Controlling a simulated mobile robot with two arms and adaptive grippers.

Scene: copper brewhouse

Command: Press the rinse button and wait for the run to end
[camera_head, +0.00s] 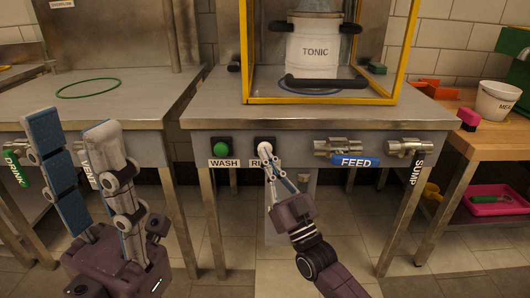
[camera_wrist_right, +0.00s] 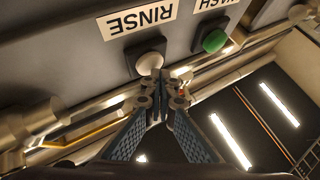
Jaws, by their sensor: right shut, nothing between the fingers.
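The rinse button (camera_wrist_right: 150,66) is a pale round cap on a dark plate, under the RINSE label (camera_wrist_right: 141,18) in the right wrist view. In the head view, the rinse button (camera_head: 264,147) is on the front of the steel bench, its label partly covered. My right gripper (camera_wrist_right: 158,80) is shut and empty, its fingertips right at the cap's edge. I cannot tell whether they press it. The right gripper (camera_head: 267,158) also shows in the head view. My left gripper (camera_head: 71,122) is open and empty, pointing up at the left, away from the button.
A green WASH button (camera_head: 221,149) is left of the rinse button. FEED (camera_head: 356,161) and SUMP (camera_head: 409,149) valves are to the right. A white TONIC keg (camera_head: 314,52) stands inside a yellow frame (camera_head: 322,100) on the bench. A wooden table (camera_head: 485,138) is at the right.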

